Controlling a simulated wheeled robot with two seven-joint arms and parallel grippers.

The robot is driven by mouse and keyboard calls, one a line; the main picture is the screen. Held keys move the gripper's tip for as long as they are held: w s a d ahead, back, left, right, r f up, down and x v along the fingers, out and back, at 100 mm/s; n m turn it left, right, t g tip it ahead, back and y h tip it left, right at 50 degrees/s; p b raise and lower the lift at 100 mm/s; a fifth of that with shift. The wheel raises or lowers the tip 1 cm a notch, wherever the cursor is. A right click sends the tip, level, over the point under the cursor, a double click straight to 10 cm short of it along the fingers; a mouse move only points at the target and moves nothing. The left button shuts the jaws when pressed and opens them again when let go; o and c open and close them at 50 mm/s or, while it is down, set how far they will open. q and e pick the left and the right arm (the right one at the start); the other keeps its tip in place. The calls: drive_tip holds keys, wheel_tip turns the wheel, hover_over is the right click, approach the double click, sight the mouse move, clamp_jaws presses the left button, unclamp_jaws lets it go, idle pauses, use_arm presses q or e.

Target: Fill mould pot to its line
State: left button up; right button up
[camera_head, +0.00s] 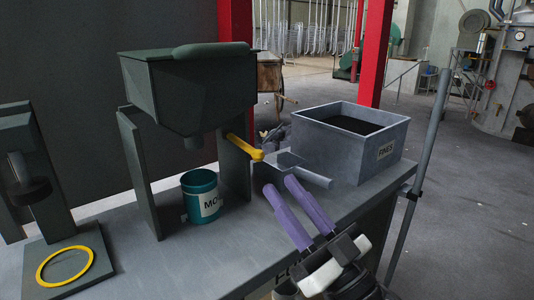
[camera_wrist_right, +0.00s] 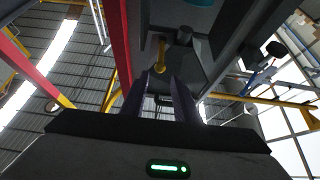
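The teal mould pot (camera_head: 200,195), its label partly reading "MO", stands upright on the bench under the hopper (camera_head: 190,85). I cannot make out its fill line or contents. A yellow lever (camera_head: 243,147) sticks out low on the hopper's right side. My right gripper (camera_head: 281,187) has two purple fingers, open and empty, to the right of the pot and below the lever's tip in the head view. The right wrist view shows the yellow lever (camera_wrist_right: 161,53) beyond the gap between the fingers (camera_wrist_right: 163,80), and a bit of the teal pot (camera_wrist_right: 201,2) at the top edge. My left gripper is not seen.
A grey bin (camera_head: 345,160) labelled "FINES" holds dark material on the right of the bench. A grey scoop (camera_head: 308,176) lies before it, close to my right fingers. A press-like stand (camera_head: 35,180) with a yellow ring (camera_head: 65,267) stands left. Bench front (camera_head: 190,260) is clear.

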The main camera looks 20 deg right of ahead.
sight(263, 159)
drive_tip(key=p+x, duration=0.2)
drive_tip(key=x, duration=0.5)
drive_tip(key=shift+w+r, duration=0.1)
drive_tip(key=shift+r, duration=0.2)
drive_tip(key=shift+f, duration=0.3)
drive_tip(key=c, duration=0.3)
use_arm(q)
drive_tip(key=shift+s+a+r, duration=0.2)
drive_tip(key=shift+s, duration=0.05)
use_arm(e)
drive_tip(key=c, duration=0.3)
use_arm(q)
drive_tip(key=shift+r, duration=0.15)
use_arm(e)
drive_tip(key=shift+f, duration=0.1)
